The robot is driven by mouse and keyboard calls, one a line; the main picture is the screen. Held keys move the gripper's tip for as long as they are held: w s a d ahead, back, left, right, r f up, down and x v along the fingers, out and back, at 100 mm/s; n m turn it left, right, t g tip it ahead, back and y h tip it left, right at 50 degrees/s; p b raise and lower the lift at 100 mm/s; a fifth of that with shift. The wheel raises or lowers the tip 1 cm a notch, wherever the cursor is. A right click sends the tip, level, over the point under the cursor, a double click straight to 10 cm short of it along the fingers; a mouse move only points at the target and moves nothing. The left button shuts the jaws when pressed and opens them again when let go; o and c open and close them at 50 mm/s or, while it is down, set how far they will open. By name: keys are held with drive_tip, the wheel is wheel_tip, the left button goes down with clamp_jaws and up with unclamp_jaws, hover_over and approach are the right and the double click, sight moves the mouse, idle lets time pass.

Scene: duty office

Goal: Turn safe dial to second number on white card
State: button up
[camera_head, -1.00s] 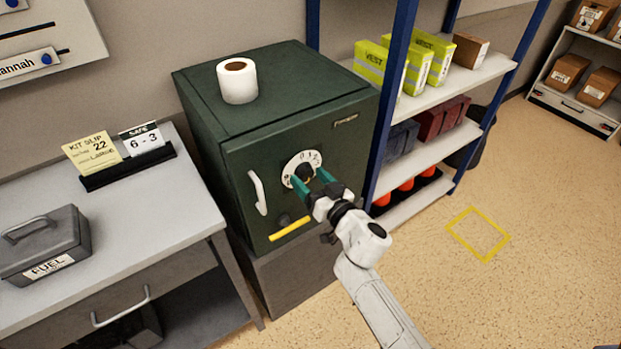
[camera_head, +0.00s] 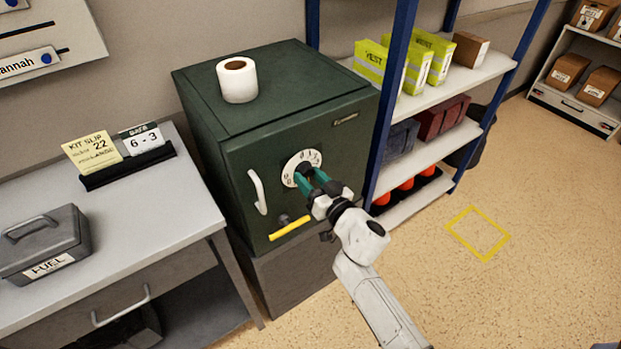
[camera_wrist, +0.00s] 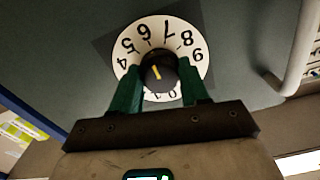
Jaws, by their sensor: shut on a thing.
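The green safe (camera_head: 240,165) stands with its white numbered dial (camera_head: 291,166) on the front door. My gripper (camera_head: 305,178) reaches the dial's dark centre knob, and its green fingers are shut on it. In the wrist view the dial (camera_wrist: 128,50) appears upside down, with 4 to 9 along its upper arc and the low digits partly hidden below. The knob (camera_wrist: 160,74) sits between the fingers (camera_wrist: 159,80). Its yellow mark points up and slightly left, roughly towards 6 or 7. The white card (camera_head: 143,139) on the desk reads 6 - 3.
The safe has a pale handle (camera_head: 257,191) and a yellow lever (camera_head: 289,228) below the dial. A paper roll (camera_head: 237,80) stands on top. A desk (camera_head: 170,215) is at left, a blue-framed shelf (camera_head: 425,155) at right.

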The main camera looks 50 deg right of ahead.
drive_tip(key=n, duration=0.4)
drive_tip(key=shift+n, duration=0.4)
drive_tip(key=n, duration=0.4)
drive_tip(key=shift+d+n, duration=0.1)
drive_tip(key=shift+n, duration=0.2)
drive_tip(key=n, duration=0.4)
drive_tip(key=shift+r+n, duration=0.1)
drive_tip(key=shift+n, duration=2)
drive_tip(key=shift+s, duration=0.1)
drive_tip(key=o, duration=1.1)
drive_tip(key=shift+c, duration=0.2)
